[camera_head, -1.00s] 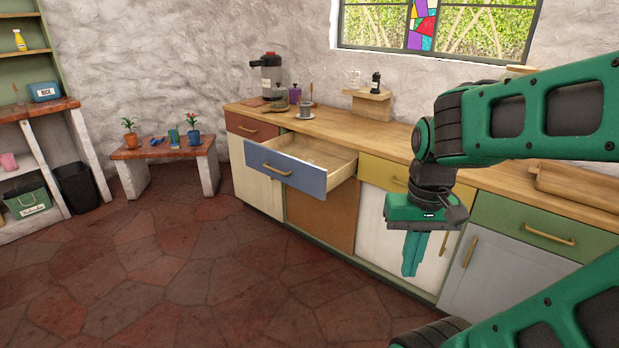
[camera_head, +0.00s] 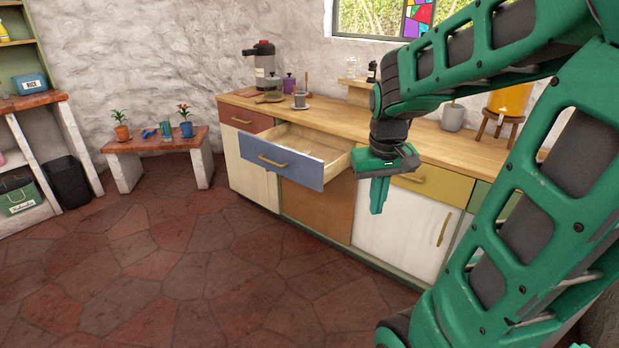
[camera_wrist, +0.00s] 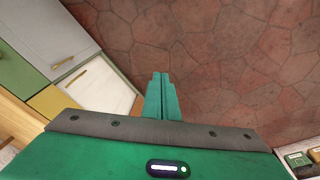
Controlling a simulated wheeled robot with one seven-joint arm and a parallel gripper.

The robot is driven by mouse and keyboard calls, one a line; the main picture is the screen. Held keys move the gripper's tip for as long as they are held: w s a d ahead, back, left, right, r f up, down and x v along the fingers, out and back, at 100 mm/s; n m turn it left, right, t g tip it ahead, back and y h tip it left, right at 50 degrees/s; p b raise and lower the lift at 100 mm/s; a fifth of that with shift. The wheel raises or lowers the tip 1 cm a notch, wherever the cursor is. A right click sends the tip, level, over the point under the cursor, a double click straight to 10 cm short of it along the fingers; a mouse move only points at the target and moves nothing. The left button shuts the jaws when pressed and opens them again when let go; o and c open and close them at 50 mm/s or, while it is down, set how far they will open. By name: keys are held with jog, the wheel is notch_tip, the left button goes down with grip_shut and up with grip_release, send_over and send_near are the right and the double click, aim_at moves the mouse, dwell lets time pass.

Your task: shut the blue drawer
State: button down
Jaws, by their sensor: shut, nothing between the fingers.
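The blue drawer (camera_head: 291,168) stands pulled out from the counter, with its brass handle (camera_head: 272,162) on the front and its wooden inside showing. My gripper (camera_head: 378,207) is shut and empty, pointing down, in front of the counter and to the right of the blue drawer. A gap shows between its fingertips and the drawer front. In the wrist view my shut fingers (camera_wrist: 160,80) point out over the stone floor. The blue drawer does not show in the wrist view.
The yellow drawer (camera_head: 427,184) beside it is shut, as is the red drawer (camera_head: 247,118). A cup (camera_head: 300,99) on a saucer and a coffee machine (camera_head: 264,64) stand on the countertop. The floor (camera_head: 200,260) before the blue drawer is clear.

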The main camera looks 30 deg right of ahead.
jog(key=w+d+f+n+t+h, duration=0.1)
jog(key=w+d+f+n, duration=0.15)
jog(key=w, duration=0.85)
jog(key=w+d+f+n+t+h, duration=0.1)
jog(key=w+d, duration=0.2)
jog(key=w, duration=0.8)
jog(key=n+t, duration=0.3)
jog(key=n, duration=0.1)
send_near(311, 179)
notch_tip(311, 179, down, 4)
jog(key=a, duration=0.3)
jog(key=d, duration=0.1)
jog(key=w+d, duration=0.1)
jog(key=d, duration=0.1)
jog(key=shift+w+d+r+h, duration=0.1)
jog(key=shift+w+r+h, duration=0.05)
jog(key=shift+w+h, duration=0.2)
jog(key=shift+w+d, duration=0.15)
jog(key=shift+d, duration=0.25)
jog(key=shift+w, duration=0.1)
